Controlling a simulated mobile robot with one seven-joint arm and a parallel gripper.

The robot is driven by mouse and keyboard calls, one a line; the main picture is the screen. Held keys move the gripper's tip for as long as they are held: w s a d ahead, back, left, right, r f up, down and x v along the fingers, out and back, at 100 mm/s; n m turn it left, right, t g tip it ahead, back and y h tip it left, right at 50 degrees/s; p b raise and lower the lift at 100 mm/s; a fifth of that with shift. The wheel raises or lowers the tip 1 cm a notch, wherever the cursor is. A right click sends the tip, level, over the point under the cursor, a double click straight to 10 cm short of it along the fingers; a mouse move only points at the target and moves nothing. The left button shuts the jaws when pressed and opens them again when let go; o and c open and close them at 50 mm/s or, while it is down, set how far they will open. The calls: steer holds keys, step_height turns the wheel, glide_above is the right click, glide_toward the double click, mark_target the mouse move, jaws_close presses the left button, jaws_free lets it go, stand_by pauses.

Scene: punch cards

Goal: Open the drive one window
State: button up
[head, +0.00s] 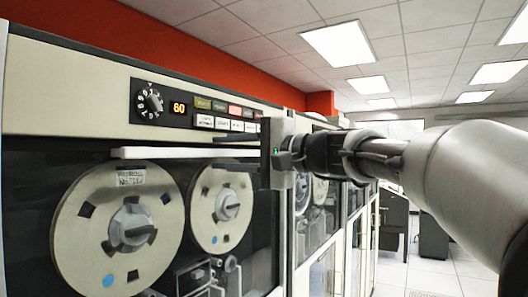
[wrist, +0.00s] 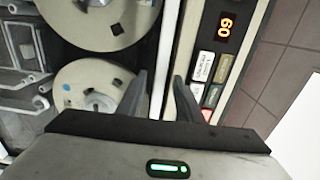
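The drive one window (head: 60,165) is a dark pane in the front of the nearest tape cabinet, with two cream tape reels showing behind it. A long white bar (head: 150,153) runs level along its top edge and also shows in the wrist view (wrist: 169,50). My gripper (head: 228,152) is at the right end of this bar, its fingers pointing left. One finger is above the bar and one below. In the wrist view, my gripper (wrist: 160,82) is open, with the bar between its fingertips and a gap visible. Contact with the bar cannot be told.
Above the window is a control panel (head: 195,107) with a dial, an orange "60" display and several buttons, close above my upper finger. More cabinets (head: 325,245) stand in a row to the right. Open white floor (head: 430,278) lies at the far right, with dark furniture beyond.

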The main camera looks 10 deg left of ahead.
jaws_close()
steer(key=shift+f, duration=0.1)
